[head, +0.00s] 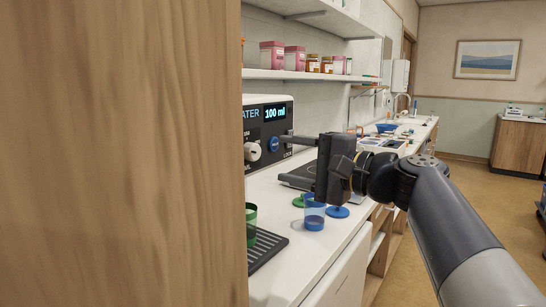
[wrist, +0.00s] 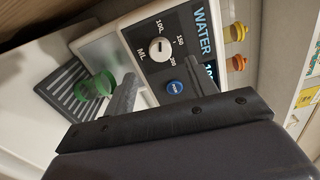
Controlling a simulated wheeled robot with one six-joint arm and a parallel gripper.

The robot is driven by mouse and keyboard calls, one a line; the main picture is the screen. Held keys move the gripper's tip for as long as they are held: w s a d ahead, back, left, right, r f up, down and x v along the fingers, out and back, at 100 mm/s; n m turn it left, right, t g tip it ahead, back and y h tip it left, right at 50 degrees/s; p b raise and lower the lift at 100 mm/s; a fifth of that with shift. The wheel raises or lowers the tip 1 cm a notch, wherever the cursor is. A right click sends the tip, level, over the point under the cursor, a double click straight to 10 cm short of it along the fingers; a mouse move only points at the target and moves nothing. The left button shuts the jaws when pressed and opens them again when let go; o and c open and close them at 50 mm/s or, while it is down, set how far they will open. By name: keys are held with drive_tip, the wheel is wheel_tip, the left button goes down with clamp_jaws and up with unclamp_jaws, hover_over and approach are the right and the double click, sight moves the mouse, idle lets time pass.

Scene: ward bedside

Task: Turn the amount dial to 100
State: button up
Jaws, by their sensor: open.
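The water dispenser (head: 283,104) stands on the counter at the left, with a lit display (head: 275,113) reading "100 ml". Its white amount dial (head: 252,151) is low on the dark front panel, and also shows in the wrist view (wrist: 159,49) with 100, 150 and 200 printed around it. The dial's pointer is too small to read surely. A blue button (head: 274,145) sits right of the dial. My gripper (head: 287,139) is open and empty in front of the panel; in the wrist view its fingers (wrist: 156,94) stand apart near the blue button, clear of the dial.
A blue cup (head: 314,212) stands near the counter's front edge. A wooden panel (head: 120,150) blocks the left of the head view. A shelf (head: 300,74) with boxes hangs above.

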sight(256, 153)
drive_tip(key=shift+v, duration=2.05)
drive_tip(key=shift+w+a, duration=0.1)
drive_tip(key=shift+a, duration=0.05)
drive_tip(key=x, duration=1)
drive_tip(key=shift+w+a, duration=0.25)
drive_tip(key=shift+s+d, duration=0.1)
drive_tip(key=shift+d, duration=0.05)
